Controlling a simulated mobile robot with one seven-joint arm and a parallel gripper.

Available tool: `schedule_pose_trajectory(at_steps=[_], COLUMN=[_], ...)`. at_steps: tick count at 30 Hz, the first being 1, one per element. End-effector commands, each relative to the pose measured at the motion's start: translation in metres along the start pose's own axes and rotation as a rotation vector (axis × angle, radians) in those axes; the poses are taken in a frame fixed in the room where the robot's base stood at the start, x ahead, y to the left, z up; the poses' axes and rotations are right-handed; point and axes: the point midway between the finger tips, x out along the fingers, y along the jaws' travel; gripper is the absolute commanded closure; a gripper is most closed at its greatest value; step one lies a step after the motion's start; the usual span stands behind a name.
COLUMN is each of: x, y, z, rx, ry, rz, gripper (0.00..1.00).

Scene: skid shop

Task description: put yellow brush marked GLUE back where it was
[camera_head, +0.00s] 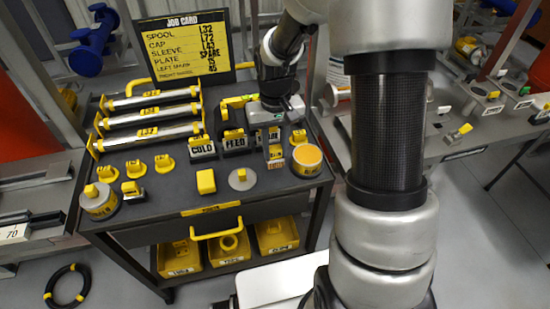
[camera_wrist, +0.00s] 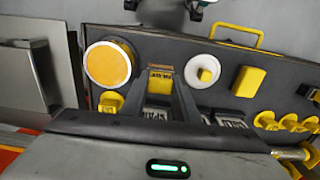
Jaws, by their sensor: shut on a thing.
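My gripper (camera_head: 275,145) is over the right front part of the dark cart top (camera_head: 222,205), pointing down. It is shut on a small yellow piece with a dark label, which I take to be the yellow brush (camera_wrist: 160,76); the lettering is too small to read for sure. In the wrist view the brush sits between the two dark fingers of my gripper (camera_wrist: 170,62). In the head view the fingers hide most of it. I cannot tell whether its lower end touches the cart top.
A round tin with an orange top (camera_head: 306,157) stands close right of my gripper. A pale disc with a knob (camera_head: 242,179) and a yellow block (camera_head: 206,182) lie in front. Labelled holders (camera_head: 202,147) stand behind left. A job card board (camera_head: 182,45) rises at the back.

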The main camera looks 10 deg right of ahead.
Motion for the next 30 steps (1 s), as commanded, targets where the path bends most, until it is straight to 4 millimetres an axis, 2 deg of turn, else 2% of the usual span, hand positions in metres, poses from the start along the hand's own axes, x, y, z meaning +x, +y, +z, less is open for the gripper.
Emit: schedule_pose_trajectory(at_steps=[7,18,19,22,30], x=[0.034,0.038,0.038,0.037,0.037], y=[0.0,0.0,0.0,0.0,0.0], z=[0.001,0.0,0.0,0.001,0.001], rx=[0.001,0.001,0.001,0.001,0.001], ry=[-0.004,-0.001,-0.001,-0.001,-0.001], rz=[-0.001,0.0,0.0,0.0,0.0], gripper=[0.9,0.9,0.71,0.54,0.54])
